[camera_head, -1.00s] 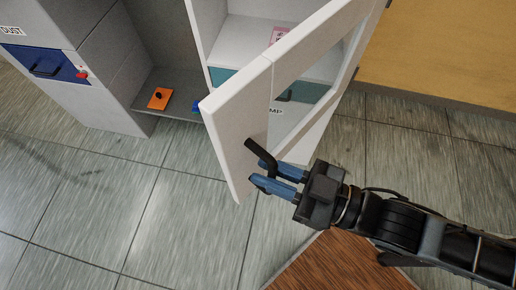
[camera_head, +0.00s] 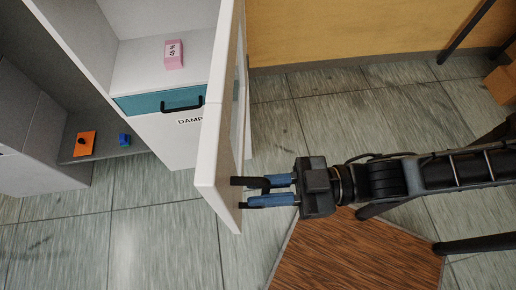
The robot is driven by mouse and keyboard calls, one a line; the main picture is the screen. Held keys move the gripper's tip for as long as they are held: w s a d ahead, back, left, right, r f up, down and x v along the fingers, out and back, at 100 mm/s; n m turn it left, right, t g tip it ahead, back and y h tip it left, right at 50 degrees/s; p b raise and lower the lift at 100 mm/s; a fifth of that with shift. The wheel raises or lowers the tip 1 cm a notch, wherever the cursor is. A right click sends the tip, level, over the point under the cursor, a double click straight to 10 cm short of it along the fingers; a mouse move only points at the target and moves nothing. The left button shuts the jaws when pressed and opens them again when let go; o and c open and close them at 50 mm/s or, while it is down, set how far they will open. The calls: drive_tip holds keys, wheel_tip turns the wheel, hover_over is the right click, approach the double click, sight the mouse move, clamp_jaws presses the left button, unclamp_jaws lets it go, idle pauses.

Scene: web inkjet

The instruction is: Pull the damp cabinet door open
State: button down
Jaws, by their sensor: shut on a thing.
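The damp cabinet (camera_head: 137,62) is white, with a teal drawer (camera_head: 150,103) and a "DAMP" label, at the upper left of the head view. Its white framed door (camera_head: 213,150) stands wide open, seen nearly edge-on, with a window in it. The dark door handle (camera_head: 240,182) is on the door's right-hand face near its lower end. My gripper (camera_head: 268,192), with two blue fingers, is shut on the handle from the right. The fingers partly hide the handle.
A pink box (camera_head: 174,54) sits on the cabinet shelf. An orange item (camera_head: 85,144) and a blue item (camera_head: 124,140) lie on a low grey shelf at left. A brown mat (camera_head: 350,255) lies below my arm. Dark legs stand at right.

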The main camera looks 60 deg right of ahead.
drive_tip(key=shift+s+d, duration=0.1)
drive_tip(key=shift+s, duration=0.15)
drive_tip(key=c, duration=1.2)
unclamp_jaws()
drive_tip(key=b+v, duration=0.1)
drive_tip(key=v, duration=0.6)
drive_tip(key=shift+s+d+b, duration=0.2)
drive_tip(key=shift+s+b, duration=0.1)
drive_tip(key=shift+s, duration=0.05)
drive_tip(key=shift+w+d+r+m+g+h, duration=0.1)
drive_tip(key=shift+d+r+m+h, duration=0.15)
drive_tip(key=shift+r+m+h, duration=0.75)
drive_tip(key=shift+w+d+r+m+g+h, duration=0.1)
drive_tip(key=shift+d+r+m+h, duration=0.2)
drive_tip(key=shift+m+h, duration=1.25)
drive_tip(key=shift+d+r+m+g+h, duration=0.2)
drive_tip(key=shift+r+m+h, duration=0.45)
drive_tip(key=shift+h, duration=1.4)
